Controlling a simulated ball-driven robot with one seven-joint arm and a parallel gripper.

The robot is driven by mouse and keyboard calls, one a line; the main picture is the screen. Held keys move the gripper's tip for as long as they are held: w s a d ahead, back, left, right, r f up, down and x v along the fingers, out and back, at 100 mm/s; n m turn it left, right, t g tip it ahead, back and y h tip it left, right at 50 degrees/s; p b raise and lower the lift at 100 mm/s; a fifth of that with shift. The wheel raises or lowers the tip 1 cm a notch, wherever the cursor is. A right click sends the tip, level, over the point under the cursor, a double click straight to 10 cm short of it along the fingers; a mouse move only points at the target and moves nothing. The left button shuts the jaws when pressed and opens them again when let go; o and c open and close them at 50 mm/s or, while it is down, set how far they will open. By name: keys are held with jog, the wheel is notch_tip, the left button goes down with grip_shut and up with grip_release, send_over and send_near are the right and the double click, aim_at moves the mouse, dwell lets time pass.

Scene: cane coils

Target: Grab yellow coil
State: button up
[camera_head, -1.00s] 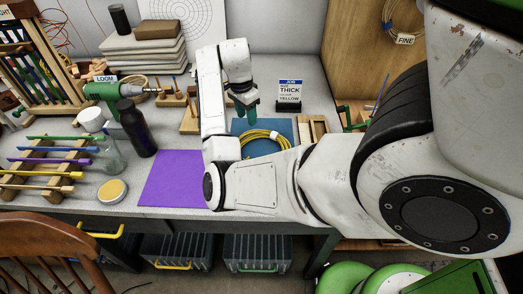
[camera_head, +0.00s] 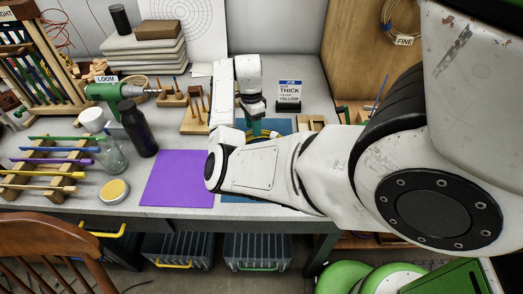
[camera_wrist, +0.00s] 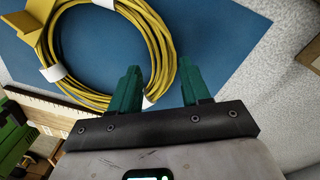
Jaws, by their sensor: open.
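The yellow coil (camera_wrist: 168,55) lies on a blue mat (camera_wrist: 232,35) in the wrist view, bound with white ties and with a yellow tag at its upper left. My gripper (camera_wrist: 161,68) is open, with its two green fingers over the near side of the coil. The coil's right-hand strands show between the fingers, one finger appearing inside the loop and the other outside. I cannot tell how far the fingertips are above the mat. In the head view my gripper (camera_head: 257,127) is over the mat and my arm hides most of the coil.
A job sign (camera_head: 289,93) reading THICK and YELLOW stands behind the mat. A wooden peg rack (camera_head: 196,116) stands to the left. A purple mat (camera_head: 176,180) lies clear at the front. A dark bottle (camera_head: 139,128) stands further left.

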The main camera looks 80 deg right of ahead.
jog(key=shift+s+f, duration=0.1)
jog(key=shift+f, duration=1.5)
grip_shut()
